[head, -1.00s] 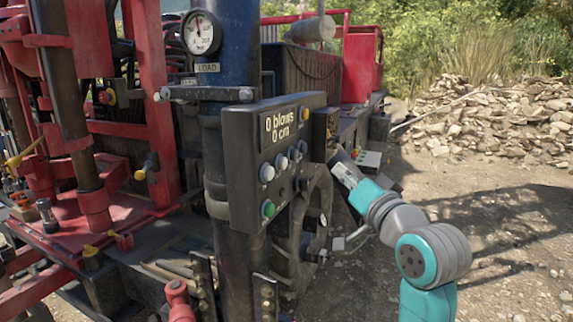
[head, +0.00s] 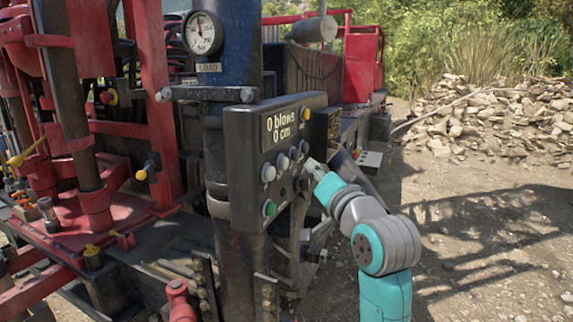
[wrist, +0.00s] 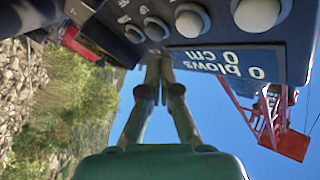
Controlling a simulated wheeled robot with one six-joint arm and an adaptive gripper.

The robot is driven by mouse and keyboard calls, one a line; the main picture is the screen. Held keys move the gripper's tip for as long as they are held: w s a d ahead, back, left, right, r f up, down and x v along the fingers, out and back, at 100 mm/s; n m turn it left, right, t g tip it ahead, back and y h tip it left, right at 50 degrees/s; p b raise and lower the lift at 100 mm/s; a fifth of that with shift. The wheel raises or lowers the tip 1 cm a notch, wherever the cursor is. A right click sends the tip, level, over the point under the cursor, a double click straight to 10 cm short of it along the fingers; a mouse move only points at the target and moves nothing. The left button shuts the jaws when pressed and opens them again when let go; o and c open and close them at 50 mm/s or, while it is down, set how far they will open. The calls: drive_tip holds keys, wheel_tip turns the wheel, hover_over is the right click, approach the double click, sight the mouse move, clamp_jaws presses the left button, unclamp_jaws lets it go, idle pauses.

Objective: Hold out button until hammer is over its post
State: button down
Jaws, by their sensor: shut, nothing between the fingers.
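A dark control panel (head: 262,135) faces me in the head view, with a display reading "0 blows 0 cm". Below the display is a slanting row of pale round buttons (head: 283,162), with a green button (head: 269,208) lower down. No button label is readable, so I cannot tell which is the out button. My gripper (head: 309,164) is shut and empty at the panel's right side, close to the right end of the row. In the wrist view my shut fingertips (wrist: 158,68) point at the panel (wrist: 225,60); contact cannot be told. I cannot single out the hammer or its post.
A blue column with a load gauge (head: 203,34) stands behind the panel. Red rig framework (head: 155,100) fills the left. A tyre and machine parts lie below and behind the panel. Open gravel ground (head: 470,220) is at right, with a rubble heap (head: 480,120) beyond.

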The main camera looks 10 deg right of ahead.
sight(283, 163)
drive_tip(key=shift+w+a, duration=0.75)
drive_tip(key=shift+a, duration=0.3)
drive_tip(key=shift+w+a, duration=0.1)
drive_tip(key=shift+a, duration=0.05)
idle(0.7)
drive_tip(key=shift+w+a, duration=0.15)
drive_tip(key=shift+a, duration=0.05)
